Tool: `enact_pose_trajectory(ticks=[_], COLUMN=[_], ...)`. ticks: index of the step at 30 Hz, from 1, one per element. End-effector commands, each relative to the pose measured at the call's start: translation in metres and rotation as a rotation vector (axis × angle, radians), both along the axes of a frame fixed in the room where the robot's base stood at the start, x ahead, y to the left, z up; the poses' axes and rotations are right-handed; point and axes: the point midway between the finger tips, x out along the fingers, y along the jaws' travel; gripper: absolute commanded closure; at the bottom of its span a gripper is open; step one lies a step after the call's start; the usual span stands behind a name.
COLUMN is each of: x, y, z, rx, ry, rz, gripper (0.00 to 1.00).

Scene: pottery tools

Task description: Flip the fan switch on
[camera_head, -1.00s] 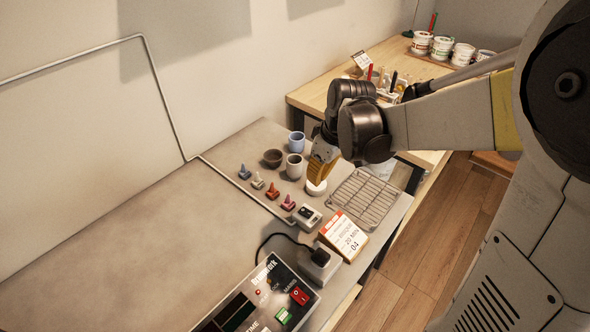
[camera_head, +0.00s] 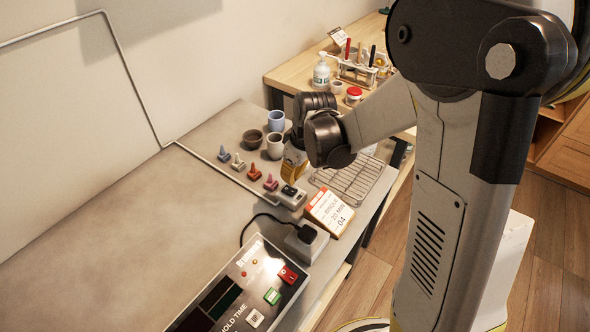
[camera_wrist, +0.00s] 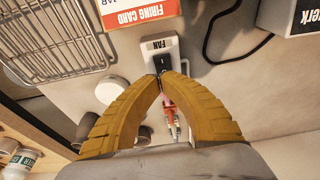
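The fan switch is a small pale box (camera_head: 290,196) on the grey worktop, behind the firing card. In the wrist view the box (camera_wrist: 155,47) shows a dark rocker panel and the label FAN. My gripper (camera_wrist: 162,77) has two yellow fingers with their tips together and nothing between them. The tips appear over the panel's near edge and cover part of it; I cannot tell whether they touch. In the head view my gripper (camera_head: 294,168) points down just behind the box, its tips partly hidden. The rocker's position is unclear.
The firing card (camera_head: 329,211) stands close in front of the switch. A wire rack (camera_head: 350,180) lies to the right. Small coloured cones (camera_head: 254,173) and cups (camera_head: 275,146) stand left and behind. A black cable runs to a controller (camera_head: 250,290) at the front.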

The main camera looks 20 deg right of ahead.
Motion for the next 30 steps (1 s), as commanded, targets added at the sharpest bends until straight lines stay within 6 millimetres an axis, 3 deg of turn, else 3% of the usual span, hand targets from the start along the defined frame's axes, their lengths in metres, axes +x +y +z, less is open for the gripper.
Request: enact_pose_trajectory(ticks=[3, 7, 20, 25, 30], x=[-0.002, -0.003, -0.004, -0.008, -0.007], y=[-0.002, -0.002, -0.003, -0.006, -0.005], z=[-0.019, -0.027, -0.03, -0.044, -0.039], rx=[0.0, 0.0, 0.0, 0.025, 0.021], ry=[0.0, 0.0, 0.0, -0.035, -0.029], rz=[-0.001, -0.001, -0.001, -0.004, 0.0], gripper=[1.0, 1.0, 1.0, 1.0, 1.0])
